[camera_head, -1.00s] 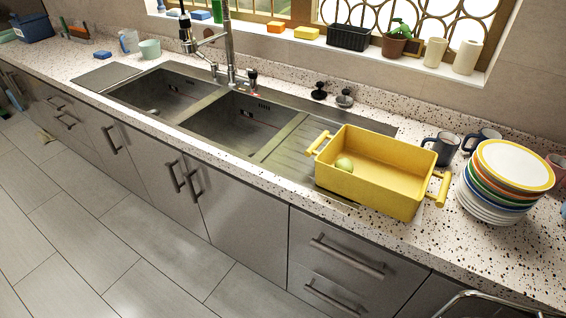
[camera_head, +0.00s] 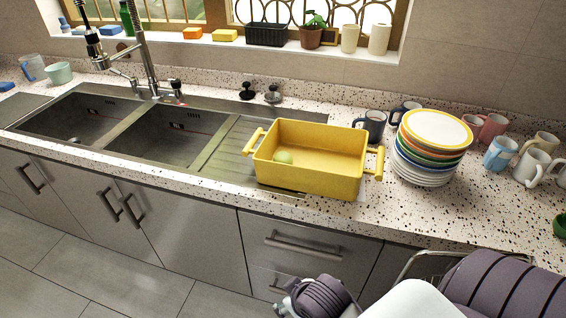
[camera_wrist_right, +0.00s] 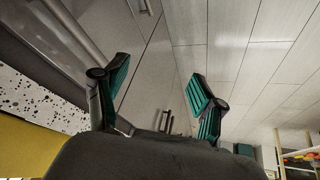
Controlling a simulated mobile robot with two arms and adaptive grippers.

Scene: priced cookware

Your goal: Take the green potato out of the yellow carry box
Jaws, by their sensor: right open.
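The yellow carry box (camera_head: 330,178) stands upright on the counter at the right end of the sink, partly over the ribbed drainboard, with a handle at each end. The green potato (camera_head: 284,157) lies inside it, near the left end. My right gripper (camera_wrist_right: 158,88) is open and empty in the right wrist view, its green-padded fingers apart over cabinet fronts and floor. A yellow patch of the box (camera_wrist_right: 25,145) shows at that view's lower left. In the head view my right arm enters at the bottom right, below the box. My left gripper is out of view.
A plate stack (camera_head: 430,150) stands just right of the box, and a dark mug (camera_head: 371,126) behind it. Several mugs (camera_head: 500,153) are farther right. The sink (camera_head: 160,135) lies left. A curved metal rail (camera_head: 425,256) shows before the counter. Counter in front of the plates is clear.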

